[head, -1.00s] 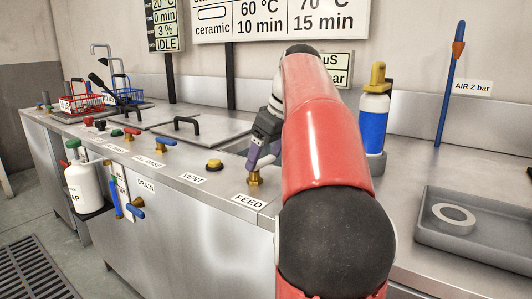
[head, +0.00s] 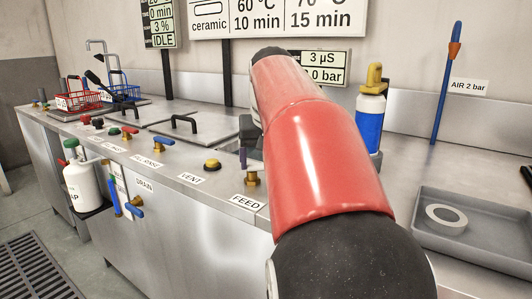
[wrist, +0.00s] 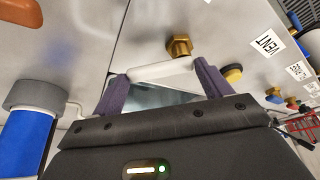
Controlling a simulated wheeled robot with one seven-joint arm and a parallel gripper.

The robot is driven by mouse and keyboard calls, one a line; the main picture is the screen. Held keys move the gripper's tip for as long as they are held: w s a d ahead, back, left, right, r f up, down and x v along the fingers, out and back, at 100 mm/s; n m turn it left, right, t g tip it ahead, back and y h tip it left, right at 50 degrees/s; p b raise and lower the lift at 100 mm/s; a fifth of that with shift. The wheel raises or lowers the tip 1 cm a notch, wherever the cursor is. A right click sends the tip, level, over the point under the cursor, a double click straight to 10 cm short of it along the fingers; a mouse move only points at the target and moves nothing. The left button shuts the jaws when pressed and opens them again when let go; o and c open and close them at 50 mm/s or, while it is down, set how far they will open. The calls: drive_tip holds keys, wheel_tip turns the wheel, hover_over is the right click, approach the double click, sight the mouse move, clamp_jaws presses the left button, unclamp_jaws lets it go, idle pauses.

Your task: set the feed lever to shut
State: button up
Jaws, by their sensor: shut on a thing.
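The feed lever is a pale handle (wrist: 160,70) on a brass valve (wrist: 179,47) in the wrist view. In the head view its brass valve (head: 252,178) stands on the counter behind the FEED label (head: 246,202). My gripper (wrist: 161,82) has its two purple fingers at either end of the pale handle and is shut on it. In the head view my gripper (head: 250,165) shows just behind the valve, partly covered by my red arm.
The yellow-topped VENT knob (head: 212,165) is close to the left of the feed valve. A blue bottle (head: 370,120) stands behind my arm. A grey tray (head: 480,235) with a pale ring (head: 446,216) lies at right.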

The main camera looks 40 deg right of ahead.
drive_tip(key=m, duration=0.1)
drive_tip(key=m+h+p, duration=0.1)
drive_tip(key=m, duration=0.1)
drive_tip(key=a+m+g, duration=0.1)
drive_tip(key=shift+s+a+r+m, duration=0.1)
drive_tip(key=shift+s+m, duration=0.2)
drive_tip(key=shift+s, duration=0.05)
drive_tip(key=shift+s+a+m+g+h+p, duration=0.1)
drive_tip(key=shift+a+m+g+h+p, duration=0.25)
drive_tip(key=shift+m, duration=0.55)
drive_tip(key=shift+a+m+g+h+p, duration=0.15)
drive_tip(key=shift+m+g+h+p, duration=0.2)
drive_tip(key=shift+m, duration=0.55)
drive_tip(key=o, duration=1.4)
drive_tip(key=p+v, duration=0.1)
drive_tip(key=v, duration=0.6)
drive_tip(key=shift+a+r, duration=0.1)
drive_tip(key=shift+r, duration=0.2)
drive_tip(key=shift+s, duration=0.1)
